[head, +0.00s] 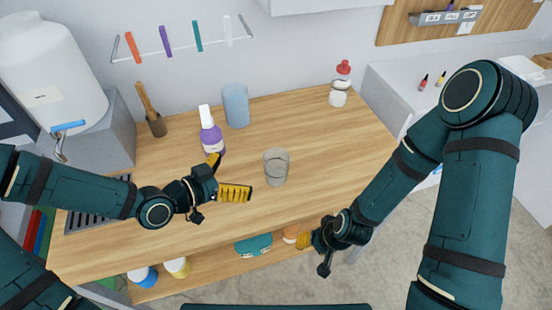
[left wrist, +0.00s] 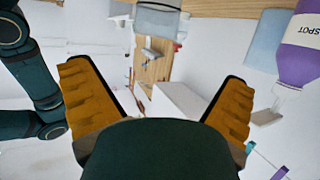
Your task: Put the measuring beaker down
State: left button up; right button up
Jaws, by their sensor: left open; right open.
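The clear measuring beaker (head: 276,167) stands upright on the wooden counter (head: 330,145), near its middle. In the left wrist view the beaker (left wrist: 157,20) shows at the top edge, partly cut off, beyond the open fingers. My left gripper (head: 233,178) is open and empty, just left of the beaker and apart from it. Its two yellow fingers (left wrist: 155,78) are spread wide in the left wrist view. My right gripper (head: 306,240) is by the front edge of the counter, low and partly hidden by its own wrist; it holds nothing that I can see.
A red-topped bottle (head: 340,88) is at the back right. The counter right of the beaker is clear.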

aim_at(285, 156)
pick_arm(q)
jog(key=shift+s+d+b+x, duration=0.1)
jog(key=shift+b+x, duration=1)
jog(key=shift+x, duration=1.15)
jog(key=shift+s+d+b+x, duration=0.1)
jog(key=shift+b+x, duration=1)
jog(key=shift+x, duration=1.15)
jog(key=shift+s+b+x, duration=0.15)
jog(key=shift+b+x, duration=0.95)
jog(key=shift+x, duration=1.1)
jog(key=shift+f, duration=0.15)
jog(key=c, duration=0.9)
jog(key=shift+c, duration=0.3)
